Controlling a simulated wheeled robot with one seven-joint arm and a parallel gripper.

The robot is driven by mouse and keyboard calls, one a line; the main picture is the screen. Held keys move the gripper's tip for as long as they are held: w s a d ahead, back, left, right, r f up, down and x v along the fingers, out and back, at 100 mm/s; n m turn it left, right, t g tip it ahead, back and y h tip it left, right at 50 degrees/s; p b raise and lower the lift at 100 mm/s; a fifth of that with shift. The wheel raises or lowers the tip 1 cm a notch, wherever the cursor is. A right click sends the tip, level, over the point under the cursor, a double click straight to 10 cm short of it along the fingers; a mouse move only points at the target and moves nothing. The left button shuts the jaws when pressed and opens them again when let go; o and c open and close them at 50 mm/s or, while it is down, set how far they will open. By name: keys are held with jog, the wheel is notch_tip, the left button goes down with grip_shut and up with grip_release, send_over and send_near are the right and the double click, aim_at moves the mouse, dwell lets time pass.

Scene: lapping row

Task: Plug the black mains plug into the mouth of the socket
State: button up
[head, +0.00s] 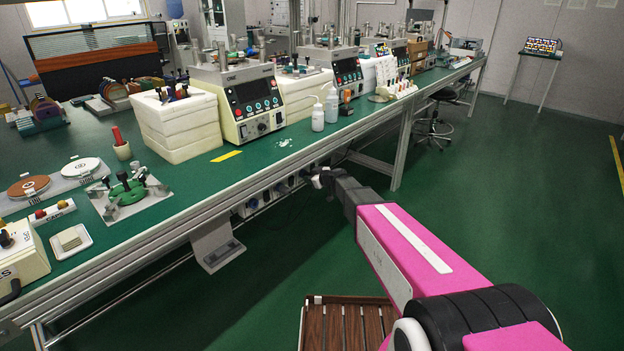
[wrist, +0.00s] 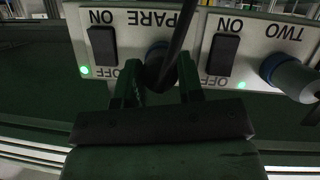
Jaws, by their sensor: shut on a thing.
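In the wrist view my gripper (wrist: 160,80) is shut on the black mains plug (wrist: 157,68), with one dark green finger on each side. The plug's black cable (wrist: 180,28) runs up past the panel. The plug is right in front of the socket (wrist: 154,47) under the upside-down label "SPARE", and covers most of its mouth. I cannot tell whether the plug is inside the mouth or just short of it. In the head view my gripper (head: 318,180) is small and dim under the bench's front edge, and the plug cannot be made out.
The white panel (wrist: 211,68) has black rocker switches and green lights. A blue-grey socket (wrist: 285,72) labelled "TWO" is at right. The green bench (head: 190,200) overhangs the socket row, with a bracket (head: 217,245) below it. A slatted wooden platform (head: 345,325) stands in front.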

jog(key=o, duration=1)
jog(key=v, duration=1)
jog(key=shift+s+d+r, duration=0.1)
jog(key=shift+s+d, duration=0.1)
jog(key=shift+s, duration=0.05)
jog(key=shift+s, duration=0.1)
jog(key=s+d+f+m+g+h, duration=0.1)
jog(key=s+d+m+g+h, duration=0.2)
jog(key=s+d, duration=0.3)
jog(key=s+d+f+m+g+h, duration=0.2)
jog(key=s+d+m, duration=0.3)
jog(key=s, duration=0.8)
jog(key=s+d+f+m+g+h, duration=0.2)
jog(key=s+d+m+g+h, duration=0.2)
jog(key=s+d, duration=0.3)
jog(key=shift+s+d+f+h, duration=0.1)
jog(key=shift+s+h, duration=0.15)
jog(key=shift+s, duration=0.35)
jog(key=shift+s+d+f+h, duration=0.1)
jog(key=shift+s+h, duration=0.15)
jog(key=shift+s, duration=0.35)
